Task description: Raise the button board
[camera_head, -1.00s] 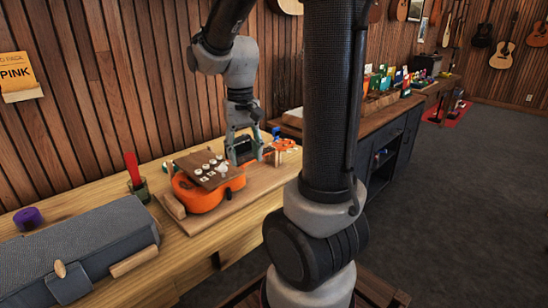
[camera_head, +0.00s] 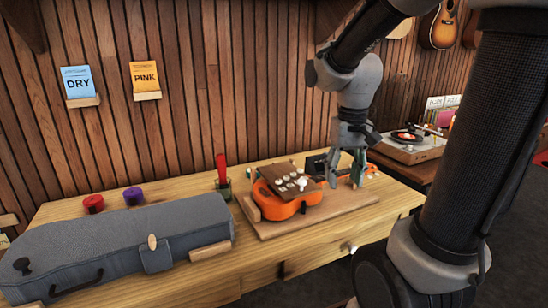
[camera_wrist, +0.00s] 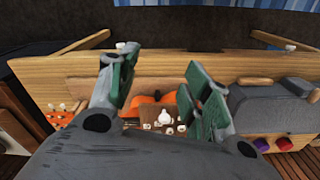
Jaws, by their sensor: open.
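The button board (camera_head: 282,177) is a small brown board with several white buttons on it. It lies tilted over the body of an orange ukulele (camera_head: 291,208) on the workbench. In the wrist view the board (camera_wrist: 150,113) shows between and beyond my fingers, with its white buttons facing the camera. My gripper (camera_head: 346,184) is open and empty, just right of the board, above the ukulele's neck side. In the wrist view its green-padded fingers (camera_wrist: 160,85) are spread wide. I cannot tell whether a finger touches the board.
The ukulele rests on a wooden base board (camera_head: 262,229). A grey case (camera_head: 120,240) lies at the left, with red (camera_head: 93,203) and purple (camera_head: 133,196) round items behind it. A glass holding a red stick (camera_head: 222,184) stands close left of the ukulele. A turntable (camera_head: 405,143) is at the right.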

